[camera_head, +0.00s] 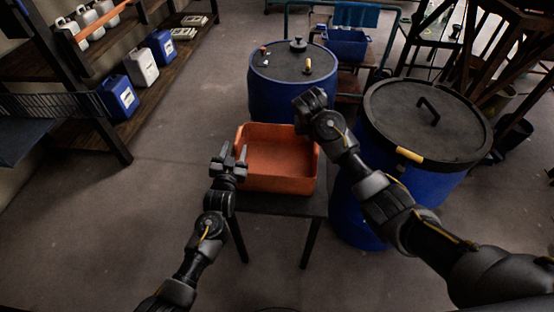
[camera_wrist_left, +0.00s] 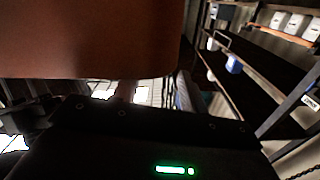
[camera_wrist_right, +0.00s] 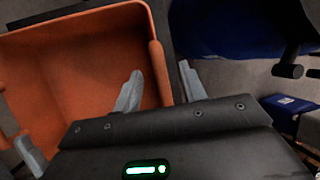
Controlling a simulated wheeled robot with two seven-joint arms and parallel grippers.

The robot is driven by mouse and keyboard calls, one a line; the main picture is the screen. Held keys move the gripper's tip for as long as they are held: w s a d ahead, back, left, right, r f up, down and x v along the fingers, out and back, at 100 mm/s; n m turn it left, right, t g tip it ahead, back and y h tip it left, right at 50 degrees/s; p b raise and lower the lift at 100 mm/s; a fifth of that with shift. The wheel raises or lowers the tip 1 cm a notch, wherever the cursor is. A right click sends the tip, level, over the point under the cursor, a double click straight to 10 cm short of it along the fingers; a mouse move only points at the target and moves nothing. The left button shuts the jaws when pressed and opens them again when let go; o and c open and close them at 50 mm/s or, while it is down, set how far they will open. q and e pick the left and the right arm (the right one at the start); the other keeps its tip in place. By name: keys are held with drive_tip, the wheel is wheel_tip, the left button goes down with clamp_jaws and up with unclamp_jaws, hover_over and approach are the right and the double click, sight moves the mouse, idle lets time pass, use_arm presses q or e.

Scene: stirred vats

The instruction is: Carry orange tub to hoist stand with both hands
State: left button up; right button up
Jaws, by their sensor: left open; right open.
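The orange tub (camera_head: 275,185) sits upright on a small dark table (camera_head: 290,205) and looks empty. My left gripper (camera_head: 234,153) is open at the tub's left side, near its front left corner. In the left wrist view the tub's wall (camera_wrist_left: 90,40) fills the upper left, and whether the fingers touch it is unclear. My right gripper (camera_wrist_right: 158,88) is open at the tub's right side, one finger inside and one outside the wall (camera_wrist_right: 158,70). In the head view its fingertips are hidden behind its own wrist. I cannot tell which thing is the hoist stand.
A lidded blue vat (camera_head: 285,95) stands behind the tub, and another with a black lid (camera_head: 425,120) is close on the right beside my right arm. A shelf with jugs (camera_head: 118,97) is at left. A green frame (camera_head: 287,25) is at the back. Floor at left is clear.

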use_arm(q)
drive_tip(key=shift+w+d, duration=0.15)
drive_tip(key=shift+w, duration=0.8)
drive_tip(key=shift+w+d, duration=0.15)
drive_tip(key=shift+w, duration=0.8)
use_arm(e)
drive_tip(key=shift+x, duration=1.95)
use_arm(q)
clamp_jaws()
use_arm(e)
clamp_jaws()
drive_tip(key=shift+r, duration=0.1)
